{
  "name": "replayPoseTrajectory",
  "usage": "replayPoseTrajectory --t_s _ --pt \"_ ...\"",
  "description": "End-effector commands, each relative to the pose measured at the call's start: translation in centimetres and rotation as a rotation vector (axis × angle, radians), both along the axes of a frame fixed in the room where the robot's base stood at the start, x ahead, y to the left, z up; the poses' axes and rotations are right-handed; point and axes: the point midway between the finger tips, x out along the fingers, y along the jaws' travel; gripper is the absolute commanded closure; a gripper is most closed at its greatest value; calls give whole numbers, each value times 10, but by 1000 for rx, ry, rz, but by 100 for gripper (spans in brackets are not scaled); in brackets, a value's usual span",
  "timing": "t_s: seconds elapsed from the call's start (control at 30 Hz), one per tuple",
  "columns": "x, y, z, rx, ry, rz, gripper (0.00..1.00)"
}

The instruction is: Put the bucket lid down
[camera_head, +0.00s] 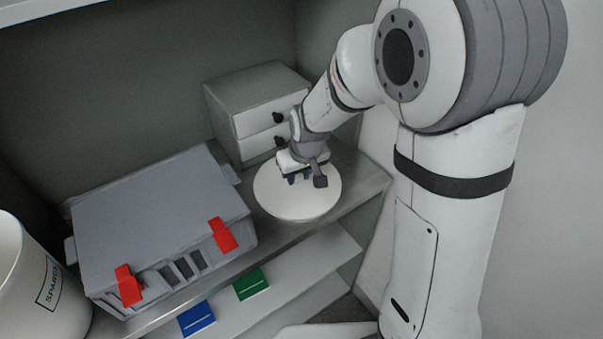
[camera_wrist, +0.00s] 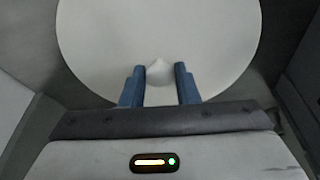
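The bucket lid (camera_head: 275,203) is a round white disc with a small knob. It is at the right end of the shelf, in front of the small drawer unit, and looks about level. I cannot tell whether it touches the shelf or is held just above it. My gripper (camera_head: 300,178) points down at the lid's centre. In the wrist view the blue fingers of my gripper (camera_wrist: 160,72) are on both sides of the knob, close against it. The lid (camera_wrist: 215,40) fills the upper middle there.
A grey case (camera_head: 150,215) with red latches stands left of the lid. The drawer unit (camera_head: 250,95) with black knobs is behind it. A white bucket (camera_head: 25,290) is at the far left. Blue (camera_head: 197,318) and green (camera_head: 251,284) pieces lie on a lower shelf.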

Motion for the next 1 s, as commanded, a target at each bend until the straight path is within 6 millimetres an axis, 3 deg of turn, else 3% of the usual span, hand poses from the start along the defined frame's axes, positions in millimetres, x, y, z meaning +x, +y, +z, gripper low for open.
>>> replayPoseTrajectory --t_s 0.27,0.6,0.77,1.0 --pt "0 0 0 -1 1 1 50" --pt "-1 0 7 0 -1 2 50" --pt "-7 -2 31 1 -4 3 50" --pt "-19 -8 82 2 -6 3 50"
